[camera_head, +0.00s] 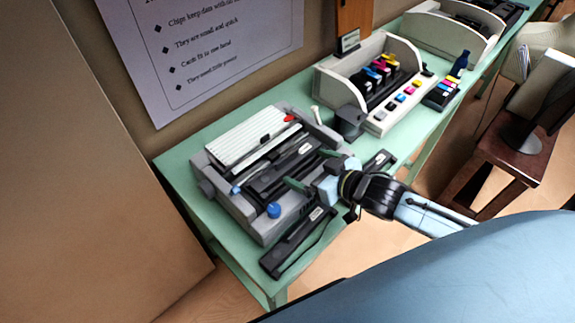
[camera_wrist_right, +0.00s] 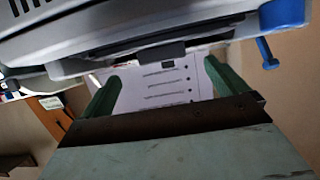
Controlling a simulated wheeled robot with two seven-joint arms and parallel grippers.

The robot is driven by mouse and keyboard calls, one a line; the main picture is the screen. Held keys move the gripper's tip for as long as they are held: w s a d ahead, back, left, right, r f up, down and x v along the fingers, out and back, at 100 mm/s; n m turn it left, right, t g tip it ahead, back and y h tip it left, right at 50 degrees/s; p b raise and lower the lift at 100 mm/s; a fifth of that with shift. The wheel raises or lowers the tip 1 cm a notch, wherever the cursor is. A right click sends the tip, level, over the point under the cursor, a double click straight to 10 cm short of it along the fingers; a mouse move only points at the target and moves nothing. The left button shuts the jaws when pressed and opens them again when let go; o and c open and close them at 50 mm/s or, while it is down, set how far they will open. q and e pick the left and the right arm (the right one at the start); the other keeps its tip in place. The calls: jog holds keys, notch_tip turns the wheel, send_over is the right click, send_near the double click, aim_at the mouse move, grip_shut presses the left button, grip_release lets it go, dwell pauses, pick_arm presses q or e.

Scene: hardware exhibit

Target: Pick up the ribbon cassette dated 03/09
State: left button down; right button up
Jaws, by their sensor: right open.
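Three long black ribbon cassettes show in the head view, each with a small pale label too small to read, so I cannot tell which is dated 03/09. One cassette (camera_head: 286,168) lies in the grey printer (camera_head: 262,228). Another cassette (camera_head: 290,247) lies on the table in front of the printer. A third cassette (camera_head: 380,160) lies to the right, partly hidden by my right arm. My right gripper (camera_head: 312,170) is open and empty, its green fingers beside the cassette in the printer. The fingers also show apart in the wrist view (camera_wrist_right: 163,90). My left gripper is out of view.
The pale green table (camera_head: 180,172) runs to the back right. A white stand (camera_head: 338,88) with ink cartridges and a dark cup (camera_head: 350,122) stand beyond the printer. A blue knob (camera_head: 274,210) sticks out at the printer's front. A brown stool (camera_head: 505,150) stands at right.

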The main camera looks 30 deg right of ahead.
aim_at(289, 159)
jog(key=shift+r+x, duration=0.15)
jog(key=shift+x, duration=1.45)
jog(key=shift+r+x, duration=0.15)
jog(key=shift+x, duration=1.5)
jog(key=shift+a, duration=0.15)
jog(key=c, duration=1.1)
